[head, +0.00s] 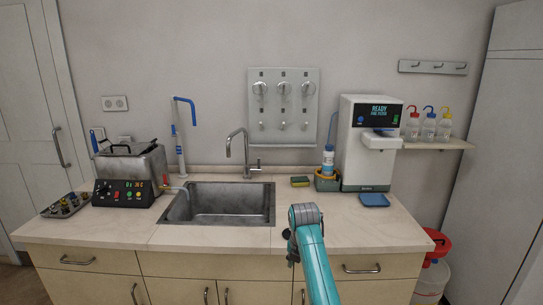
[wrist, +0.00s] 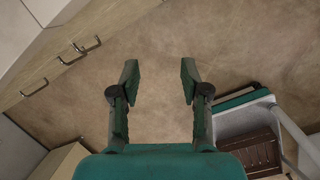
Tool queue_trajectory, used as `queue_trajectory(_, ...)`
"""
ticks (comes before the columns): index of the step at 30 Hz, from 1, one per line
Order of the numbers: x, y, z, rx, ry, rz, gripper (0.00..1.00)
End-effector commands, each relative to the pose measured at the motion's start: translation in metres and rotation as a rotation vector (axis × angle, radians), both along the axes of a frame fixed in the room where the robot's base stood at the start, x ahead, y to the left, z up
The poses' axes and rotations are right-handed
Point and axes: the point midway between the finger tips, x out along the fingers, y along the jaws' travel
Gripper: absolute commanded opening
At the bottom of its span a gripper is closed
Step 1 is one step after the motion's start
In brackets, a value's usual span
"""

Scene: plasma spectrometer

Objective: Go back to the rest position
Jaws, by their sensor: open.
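My gripper (wrist: 159,82) is open in the wrist view, with its two fingers well apart and nothing between them. Bare floor (wrist: 155,45) shows below and beyond the fingertips. In the head view my teal arm (head: 316,265) rises in front of the counter, right of the sink. The gripper itself is mostly hidden there behind the arm.
The counter (head: 240,238) holds a sink (head: 222,205), a heated bath (head: 132,178), a white dispenser machine (head: 362,150) and a blue tray (head: 374,200). Drawer handles (wrist: 60,65) show at upper left in the wrist view. A red-topped container (head: 435,260) stands at the right.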

Motion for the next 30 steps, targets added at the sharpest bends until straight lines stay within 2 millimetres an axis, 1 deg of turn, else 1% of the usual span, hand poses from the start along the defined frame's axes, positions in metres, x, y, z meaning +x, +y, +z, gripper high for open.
queue_trajectory(1,-0.008,-0.003,-0.024,0.011,-0.010,-0.038,0.46)
queue_trajectory(6,-0.032,-0.013,-0.091,0.068,-0.081,-0.206,0.46)
queue_trajectory(8,-0.042,-0.017,-0.113,0.093,-0.107,-0.265,0.46)
queue_trajectory(9,-0.050,-0.019,-0.127,0.108,-0.123,-0.303,0.46)
queue_trajectory(11,-0.062,-0.023,-0.146,0.134,-0.148,-0.361,0.46)
queue_trajectory(12,-0.071,-0.025,-0.159,0.151,-0.163,-0.398,0.46)
queue_trajectory(15,-0.095,-0.031,-0.189,0.198,-0.202,-0.493,0.46)
queue_trajectory(17,-0.111,-0.034,-0.205,0.228,-0.225,-0.549,0.46)
queue_trajectory(18,-0.121,-0.037,-0.214,0.250,-0.240,-0.587,0.46)
queue_trajectory(22,-0.158,-0.045,-0.243,0.321,-0.284,-0.706,0.46)
queue_trajectory(26,-0.198,-0.052,-0.264,0.400,-0.328,-0.823,0.46)
queue_trajectory(27,-0.210,-0.054,-0.269,0.425,-0.340,-0.857,0.46)
queue_trajectory(29,-0.229,-0.057,-0.276,0.465,-0.359,-0.910,0.46)
queue_trajectory(30,-0.242,-0.059,-0.280,0.491,-0.369,-0.944,0.46)
